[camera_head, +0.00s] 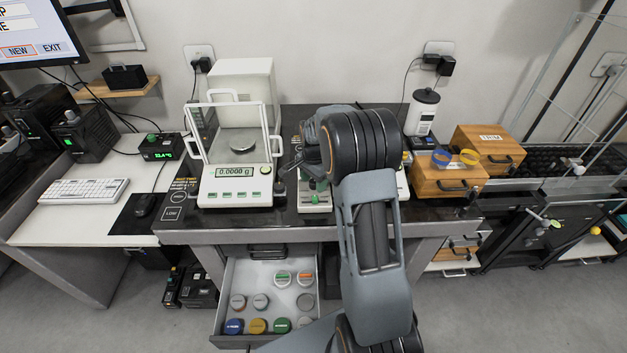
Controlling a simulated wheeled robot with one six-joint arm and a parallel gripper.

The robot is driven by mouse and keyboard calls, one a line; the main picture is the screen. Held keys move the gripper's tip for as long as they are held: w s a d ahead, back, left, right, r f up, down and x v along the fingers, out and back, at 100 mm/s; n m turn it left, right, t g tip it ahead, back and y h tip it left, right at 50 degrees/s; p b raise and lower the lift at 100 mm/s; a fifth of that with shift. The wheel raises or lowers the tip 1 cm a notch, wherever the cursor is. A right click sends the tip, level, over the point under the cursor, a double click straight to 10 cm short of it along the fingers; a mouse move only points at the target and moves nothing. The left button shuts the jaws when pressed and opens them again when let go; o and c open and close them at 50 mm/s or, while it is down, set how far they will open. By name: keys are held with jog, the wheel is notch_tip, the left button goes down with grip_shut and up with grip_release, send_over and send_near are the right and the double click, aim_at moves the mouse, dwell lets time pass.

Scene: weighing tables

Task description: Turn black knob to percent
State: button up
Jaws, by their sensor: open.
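My arm reaches up over the dark-topped weighing table (235,222), and my gripper (293,163) is small and partly hidden by its own wrist. It is open, over the area just right of the balance (235,185), whose display reads 0.0000 g. A small dark upright part (279,188) stands at the balance's right side; I cannot tell whether it is the black knob. A white and green device (315,197) sits under my wrist and is partly hidden. No percent mark is legible. I cannot tell whether my gripper touches anything.
An open drawer (216,318) with several coloured round lidded items juts out below the tabletop. A white cylindrical device (421,113) and wooden boxes (447,178) stand to the right. The balance's clear shield is close on my gripper's left. A keyboard (83,191) lies on the left desk.

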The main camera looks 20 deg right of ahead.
aim_at(314, 183)
notch_tip(314, 183, up, 14)
dwell(0.7)
jog(key=shift+f, duration=0.1)
dwell(0.3)
jog(key=s+a+r+n+t+p, duration=0.1)
jog(key=s+a+n, duration=0.2)
jog(key=s, duration=0.4)
jog(key=s+a+n+t+p, duration=0.1)
jog(key=s+a+n, duration=0.3)
jog(key=s+n, duration=0.2)
jog(key=s+a+r+n+t+p, duration=0.1)
jog(key=s+a+n, duration=0.3)
jog(key=s, duration=0.5)
jog(key=shift+s+r+n+t, duration=0.3)
jog(key=shift+s+n, duration=0.1)
jog(key=shift+n, duration=0.3)
jog(key=shift+a, duration=0.1)
